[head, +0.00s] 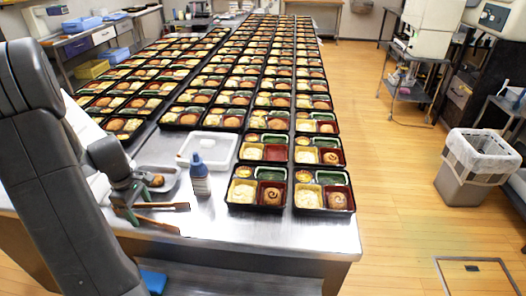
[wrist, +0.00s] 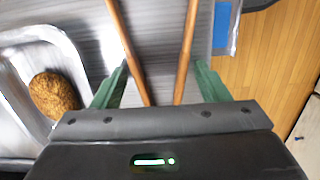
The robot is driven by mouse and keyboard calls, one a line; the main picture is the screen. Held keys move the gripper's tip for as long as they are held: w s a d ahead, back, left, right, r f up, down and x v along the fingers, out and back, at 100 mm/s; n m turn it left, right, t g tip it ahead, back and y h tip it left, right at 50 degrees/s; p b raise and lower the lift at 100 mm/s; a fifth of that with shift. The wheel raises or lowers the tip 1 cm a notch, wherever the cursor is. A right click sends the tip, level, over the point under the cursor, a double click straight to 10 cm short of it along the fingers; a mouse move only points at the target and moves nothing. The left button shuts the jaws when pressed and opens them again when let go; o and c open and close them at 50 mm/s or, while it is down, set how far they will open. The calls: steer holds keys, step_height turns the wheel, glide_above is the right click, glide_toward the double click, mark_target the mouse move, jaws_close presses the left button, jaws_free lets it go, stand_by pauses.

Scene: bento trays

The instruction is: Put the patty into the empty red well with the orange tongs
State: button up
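The patty (head: 156,181) is round and brown and lies in a metal tray; in the wrist view the patty (wrist: 54,95) is at the left. The orange tongs (head: 160,224) lie low over the table near its front edge, two slim arms spread apart. My gripper (head: 124,202) is at their left end. In the wrist view its green fingers (wrist: 160,70) stand outside both arms of the tongs (wrist: 186,45), spread wide. A gap shows at the right finger; contact at the left is unclear. The tongs' near end is hidden. An empty red well (head: 275,153) is in the second-row bento.
The metal tray (head: 170,196) is beside my gripper. A blue-and-white bottle (head: 200,176) stands between it and the bentos. A white tray (head: 205,138) is behind. Rows of filled bento trays cover the table's far part. Bare tabletop (head: 270,232) shows in front.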

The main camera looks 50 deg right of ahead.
steer(key=c, duration=0.7)
steer(key=shift+r, duration=0.1)
step_height(320, 180, up, 12)
steer(key=p, duration=0.8)
steer(key=shift+p, duration=0.4)
